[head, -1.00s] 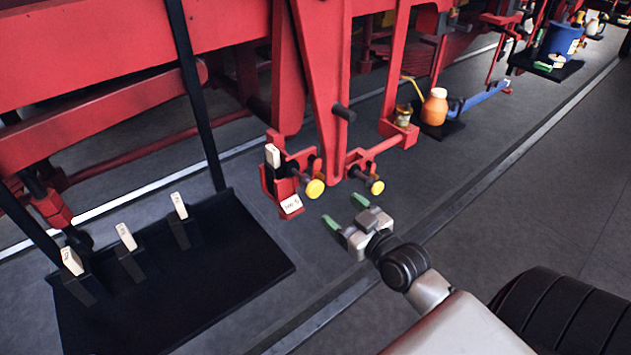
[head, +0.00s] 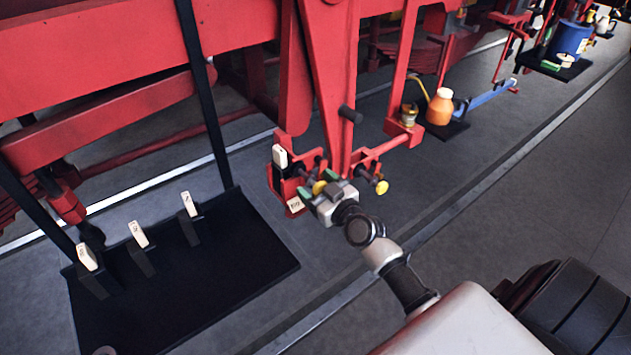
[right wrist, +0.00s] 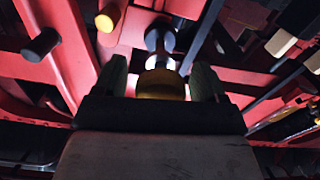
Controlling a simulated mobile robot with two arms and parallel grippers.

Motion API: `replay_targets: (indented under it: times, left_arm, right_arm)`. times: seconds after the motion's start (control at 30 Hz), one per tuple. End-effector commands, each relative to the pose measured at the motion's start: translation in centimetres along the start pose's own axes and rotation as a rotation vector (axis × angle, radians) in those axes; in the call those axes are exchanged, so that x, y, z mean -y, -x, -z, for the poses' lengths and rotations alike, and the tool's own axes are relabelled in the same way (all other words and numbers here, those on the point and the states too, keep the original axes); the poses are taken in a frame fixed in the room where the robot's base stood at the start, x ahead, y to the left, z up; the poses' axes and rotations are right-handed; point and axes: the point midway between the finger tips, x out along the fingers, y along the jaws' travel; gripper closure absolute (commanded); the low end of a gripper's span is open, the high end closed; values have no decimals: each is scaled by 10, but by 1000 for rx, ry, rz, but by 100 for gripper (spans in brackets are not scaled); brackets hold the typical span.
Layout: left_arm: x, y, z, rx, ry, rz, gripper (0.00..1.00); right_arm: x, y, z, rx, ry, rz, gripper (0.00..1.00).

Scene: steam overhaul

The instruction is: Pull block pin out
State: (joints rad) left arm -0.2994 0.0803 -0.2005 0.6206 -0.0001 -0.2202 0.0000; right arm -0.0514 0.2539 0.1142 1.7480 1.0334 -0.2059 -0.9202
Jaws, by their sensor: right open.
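A pin with a yellow knob (head: 319,187) sticks out of the red bracket on the red frame. My right gripper (head: 318,183) has green fingertips and is open, with one finger on each side of this knob. In the right wrist view, the yellow knob (right wrist: 162,87) lies between the two open fingers (right wrist: 160,78), its shaft running on toward the frame. Contact cannot be made out. A second pin with a yellow knob (head: 382,187) sits to the right; it also shows in the right wrist view (right wrist: 107,18). My left gripper is not in view.
A white-tagged block (head: 280,156) sits in the bracket, with a label (head: 295,205) below. A black tray (head: 235,285) at left holds several tagged blocks. A black peg (head: 350,114) sticks out above the pins. An orange bottle (head: 440,106) stands behind right.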

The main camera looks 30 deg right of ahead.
Motion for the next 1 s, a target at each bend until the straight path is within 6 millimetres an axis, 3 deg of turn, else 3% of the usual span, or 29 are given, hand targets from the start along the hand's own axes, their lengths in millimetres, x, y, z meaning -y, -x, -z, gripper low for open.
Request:
replay_targets:
  times: [0.37,0.8,1.0]
  left_arm:
    - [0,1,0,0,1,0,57]
    - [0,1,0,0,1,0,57]
    - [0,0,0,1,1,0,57]
  right_arm:
    - [0,-6,0,0,-1,0,30]
    - [0,-6,0,0,-1,0,97]
    - [0,2,-1,1,2,1,97]
